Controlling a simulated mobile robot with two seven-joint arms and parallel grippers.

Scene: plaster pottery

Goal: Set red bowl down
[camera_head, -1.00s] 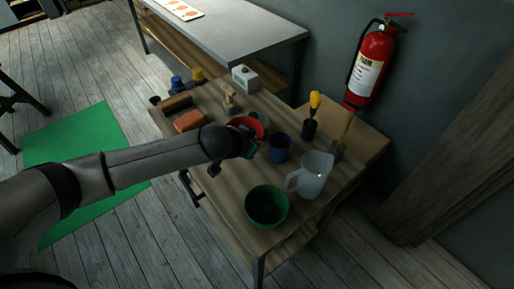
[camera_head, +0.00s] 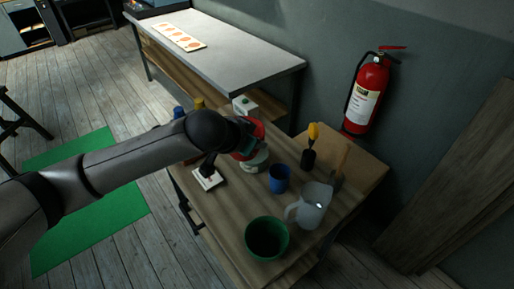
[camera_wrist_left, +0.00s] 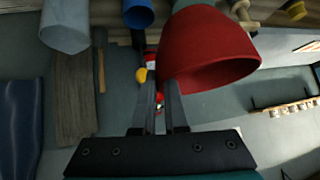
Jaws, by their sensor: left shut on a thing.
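My left gripper (camera_head: 246,146) is shut on the rim of the red bowl (camera_head: 258,131). In the head view, the bowl is tilted and held up over the wooden table (camera_head: 222,208), partly hidden by my wrist. In the left wrist view, the red bowl (camera_wrist_left: 212,52) fills the upper middle, with its wall between the two fingers (camera_wrist_left: 166,88). A pale bowl (camera_head: 257,162) shows just below the red bowl in the head view; I cannot tell whether they touch. My right gripper is not in view.
A blue cup (camera_head: 279,178), a translucent jug (camera_head: 312,207) and a green bowl (camera_head: 267,238) stand on the table. A black holder with a yellow-handled tool (camera_head: 309,158) stands behind. A small white card (camera_head: 207,180) lies near the left edge. Bare wood lies left of the green bowl.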

